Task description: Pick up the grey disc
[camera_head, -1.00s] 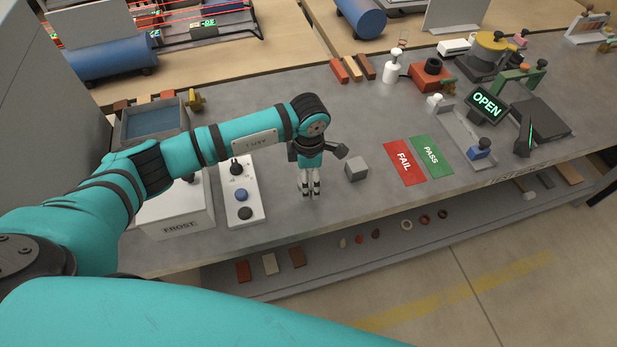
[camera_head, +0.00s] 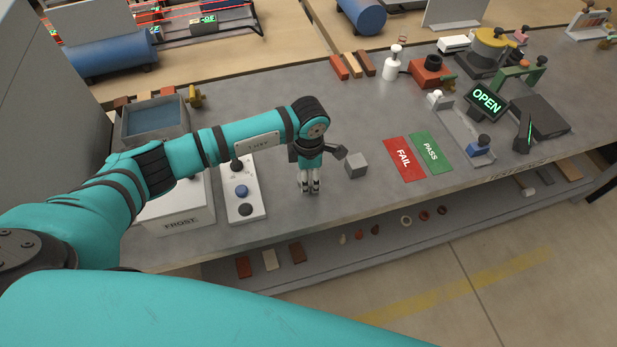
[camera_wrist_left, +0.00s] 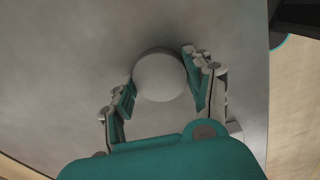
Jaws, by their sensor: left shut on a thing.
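The grey disc (camera_wrist_left: 159,76) shows as a pale round face between the fingers of my left gripper (camera_wrist_left: 162,84) in the left wrist view. The fingers lie against its two sides, so the gripper is shut on it. In the head view my left gripper (camera_head: 309,190) points down at the grey bench top, near its front edge. The disc cannot be made out there, as the fingers hide it. My right gripper is not in view.
A grey cube (camera_head: 356,165) stands just right of my left gripper. A button box (camera_head: 242,193) and the FROST box (camera_head: 180,208) are to its left. The red FAIL mat (camera_head: 404,160) and green PASS mat (camera_head: 431,154) lie to the right. A lower shelf runs under the bench.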

